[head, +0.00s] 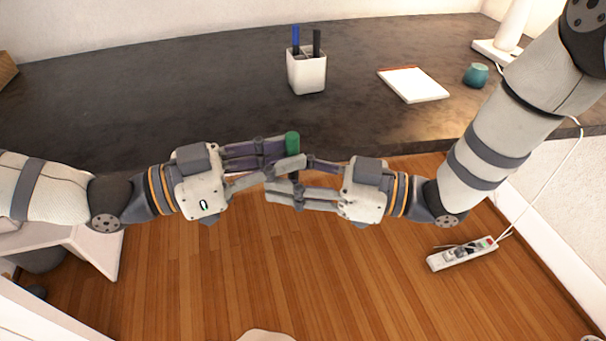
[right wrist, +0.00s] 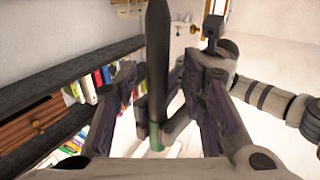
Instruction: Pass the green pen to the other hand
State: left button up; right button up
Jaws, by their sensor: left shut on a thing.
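The green pen has a green end (head: 292,143) and a dark body, and it is upright between my two grippers in front of the desk. My left gripper (head: 287,154) is shut on it near the green end. My right gripper (head: 293,178) reaches in from the right, a little lower, with its fingers around the pen. In the right wrist view the pen's dark body (right wrist: 157,60) stands between my right fingers, with a gap on each side. That gripper is open. Part of the pen is hidden by fingers.
A dark desk (head: 180,90) lies behind the grippers. On it stand a white pen cup (head: 307,74) with a blue and a black pen, a notepad (head: 414,85) and a teal cup (head: 476,75). A power strip (head: 461,254) lies on the wooden floor (head: 300,270).

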grip_shut()
pick_arm(q)
jog(key=o, duration=0.9)
